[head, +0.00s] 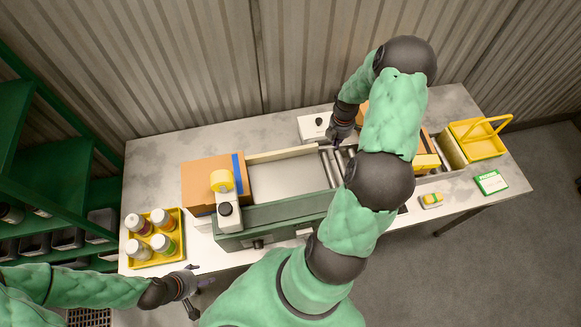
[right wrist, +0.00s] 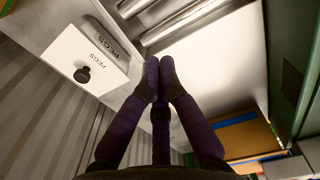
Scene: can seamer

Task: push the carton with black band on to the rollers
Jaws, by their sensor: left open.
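A brown carton (head: 202,178) with a blue band sits at the left end of the machine, behind a yellow-topped post; its band also shows in the right wrist view (right wrist: 235,121). Another brown carton (head: 362,113) is mostly hidden behind my right arm; I cannot tell whether it has a black band. Metal rollers (head: 327,166) lie right of the smooth plate, partly covered by my arm; they also show in the right wrist view (right wrist: 172,22). My right gripper (head: 332,133) is shut and empty above the rollers' back end. My left gripper (head: 196,288) is open and empty at the front edge.
A white PEGS box (head: 313,125) stands behind the rollers. A yellow tray of jars (head: 137,252) is at front left. A yellow basket (head: 478,143), a green-white card (head: 491,182) and a small yellow item (head: 432,200) are at right. The metal plate (head: 285,177) is clear.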

